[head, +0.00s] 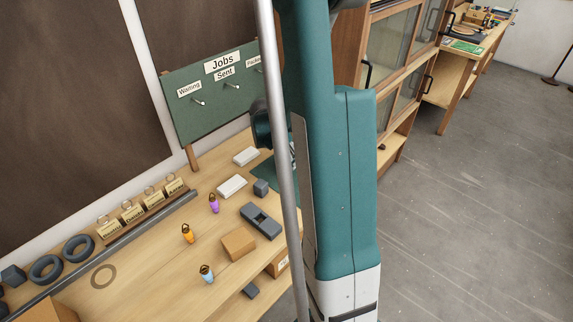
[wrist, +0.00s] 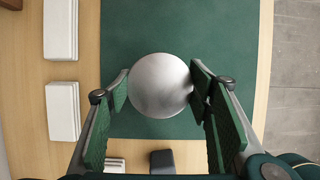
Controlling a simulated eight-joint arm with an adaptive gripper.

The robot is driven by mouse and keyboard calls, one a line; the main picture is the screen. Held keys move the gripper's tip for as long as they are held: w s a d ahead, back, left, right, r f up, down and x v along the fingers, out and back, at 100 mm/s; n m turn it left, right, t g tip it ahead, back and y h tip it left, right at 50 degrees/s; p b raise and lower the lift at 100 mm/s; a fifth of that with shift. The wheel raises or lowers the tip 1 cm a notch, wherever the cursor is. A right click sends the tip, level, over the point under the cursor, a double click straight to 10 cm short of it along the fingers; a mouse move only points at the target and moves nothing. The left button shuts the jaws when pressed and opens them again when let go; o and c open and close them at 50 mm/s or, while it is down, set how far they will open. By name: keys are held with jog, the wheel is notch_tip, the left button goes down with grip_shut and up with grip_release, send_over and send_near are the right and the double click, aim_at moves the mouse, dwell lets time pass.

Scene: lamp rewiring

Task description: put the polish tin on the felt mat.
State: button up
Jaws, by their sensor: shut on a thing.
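The polish tin (wrist: 160,86) shows from above in the wrist view as a round, plain silver-grey disc. My gripper (wrist: 159,82) is shut on it, with a green-padded finger on either side. The green felt mat (wrist: 225,35) lies below the tin and spreads around it; the tin is over the mat's lower middle in that view. I cannot tell whether the tin touches the mat or is held above it. In the head view my arm hides the tin, my gripper and most of the mat (head: 264,169).
Two white boxes (wrist: 60,30) (wrist: 63,110) lie left of the mat. A dark grey block (wrist: 162,160) is near the mat's lower edge. A Jobs board (head: 218,95) stands behind.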

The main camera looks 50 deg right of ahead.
jog(key=shift+f, duration=2.05)
jog(key=shift+f+b, duration=0.2)
jog(key=shift+b, duration=0.15)
jog(key=o, duration=1)
jog(key=shift+c, duration=0.2)
jog(key=shift+r, duration=0.15)
jog(key=shift+r+p, duration=0.15)
jog(key=shift+p, duration=0.15)
jog(key=v, duration=1.1)
jog(key=shift+a+r+p, duration=0.25)
jog(key=shift+r+p, duration=0.1)
